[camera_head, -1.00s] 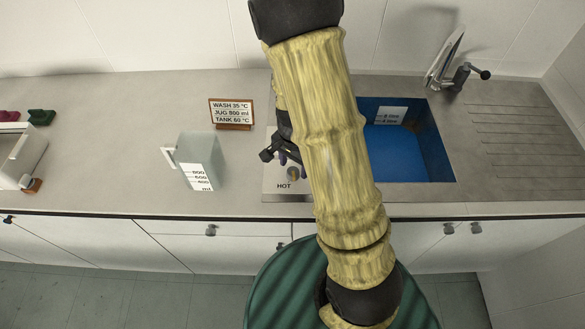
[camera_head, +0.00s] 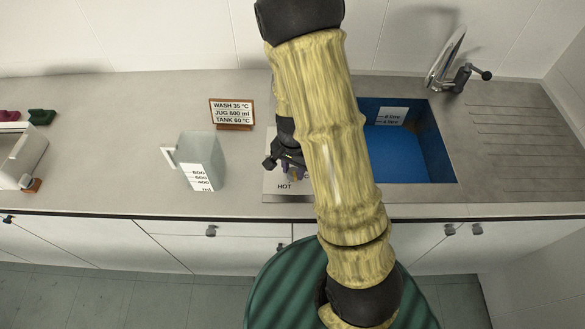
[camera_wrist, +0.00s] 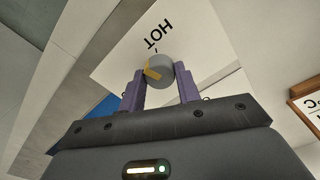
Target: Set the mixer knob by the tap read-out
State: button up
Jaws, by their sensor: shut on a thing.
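The mixer knob (camera_wrist: 160,69) is a round grey knob with a yellow pointer mark, on a white plate (camera_wrist: 122,62) marked HOT. My gripper (camera_wrist: 160,78) has its two purple fingers shut on the knob's sides in the wrist view. In the head view my gripper (camera_head: 290,172) is over the plate, and my arm hides most of it and the knob. The tap (camera_head: 452,70) stands behind the sink at the right. No tap read-out can be made out in these frames.
A sign (camera_head: 231,114) reads WASH 35 °C, JUG 800 ml, TANK 60 °C. A measuring jug (camera_head: 203,152) stands left of the plate. A blue sink (camera_head: 437,150) is to the right. Red and green objects (camera_head: 41,117) lie at far left.

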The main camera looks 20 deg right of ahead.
jog(key=shift+w+n, duration=0.1)
jog(key=shift+n, duration=0.4)
jog(key=shift+r, duration=0.1)
jog(key=o, duration=1)
notch_tip(320, 180, up, 17)
jog(key=shift+r, duration=0.15)
jog(key=shift+w, duration=0.1)
